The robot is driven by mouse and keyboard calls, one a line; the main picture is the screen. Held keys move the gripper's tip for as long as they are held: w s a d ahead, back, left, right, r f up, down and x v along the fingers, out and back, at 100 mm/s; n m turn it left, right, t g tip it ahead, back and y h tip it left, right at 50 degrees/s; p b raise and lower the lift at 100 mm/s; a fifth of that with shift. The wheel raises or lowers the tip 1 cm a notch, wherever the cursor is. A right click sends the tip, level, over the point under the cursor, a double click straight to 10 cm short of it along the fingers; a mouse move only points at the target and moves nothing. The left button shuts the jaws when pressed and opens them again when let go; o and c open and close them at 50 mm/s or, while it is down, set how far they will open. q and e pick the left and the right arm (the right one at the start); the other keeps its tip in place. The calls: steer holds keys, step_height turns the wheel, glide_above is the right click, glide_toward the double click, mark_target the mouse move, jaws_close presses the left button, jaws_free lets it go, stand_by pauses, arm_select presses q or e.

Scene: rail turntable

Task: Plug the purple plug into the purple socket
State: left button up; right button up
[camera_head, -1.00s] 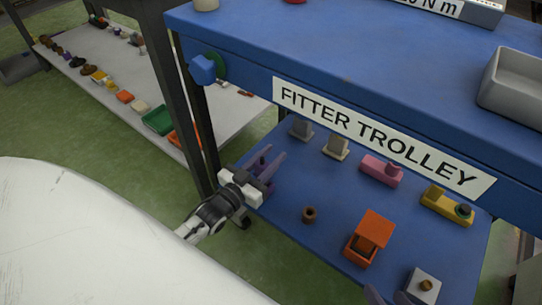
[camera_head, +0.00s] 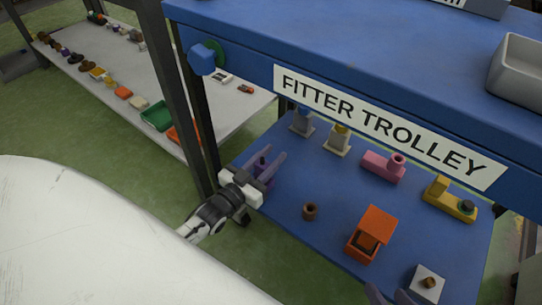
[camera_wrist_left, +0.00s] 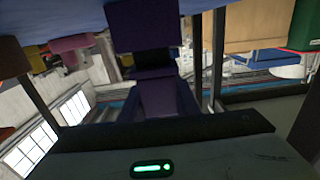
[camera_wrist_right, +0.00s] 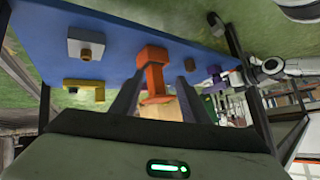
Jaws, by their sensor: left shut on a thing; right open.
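My left gripper (camera_head: 271,161) is at the left end of the trolley's lower shelf, shut on a purple piece that I take for the purple plug (camera_head: 262,168). In the left wrist view the purple piece (camera_wrist_left: 145,25) fills the space at and beyond the fingertips. The right wrist view also shows a purple shape (camera_wrist_right: 214,71) beside my left gripper, close to the shelf edge. I cannot make out a separate purple socket, nor whether the plug touches one. My right gripper (camera_wrist_right: 156,90) is open and empty, pointing towards the orange box (camera_wrist_right: 153,75); its fingertips show at the head view's bottom edge.
The blue lower shelf (camera_head: 335,185) also holds a brown ring (camera_head: 310,211), orange box (camera_head: 370,238), white block (camera_head: 427,283), pink part (camera_head: 382,166), yellow part (camera_head: 450,199) and two upright blocks. The trolley's top edge (camera_head: 235,68) overhangs it.

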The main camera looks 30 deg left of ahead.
mark_target(259, 173)
arm_select(q)
steer(key=shift+f+b, duration=0.8)
steer(key=shift+f, duration=0.2)
arm_select(e)
steer(key=shift+s+a+f, duration=0.1)
steer(key=shift+f, duration=0.55)
steer(key=shift+s+a+f, duration=0.1)
steer(key=shift+f, duration=0.55)
arm_select(q)
steer(key=o, duration=1.2)
steer(key=shift+f, duration=0.2)
steer(key=s+p, duration=0.1)
steer(key=s, duration=0.2)
steer(key=s+p, duration=0.1)
steer(key=s, duration=0.3)
steer(key=s+p, duration=0.2)
steer(key=s, duration=0.1)
steer(key=shift+s+a+r, duration=0.2)
steer(key=shift+a+r, duration=0.2)
arm_select(e)
steer(key=shift+d+r+g, duration=0.15)
steer(key=shift+d+r, duration=0.1)
steer(key=shift+r, duration=0.3)
steer(key=shift+d+r+g, duration=0.15)
steer(key=shift+d+r, duration=0.1)
steer(key=shift+r, duration=0.25)
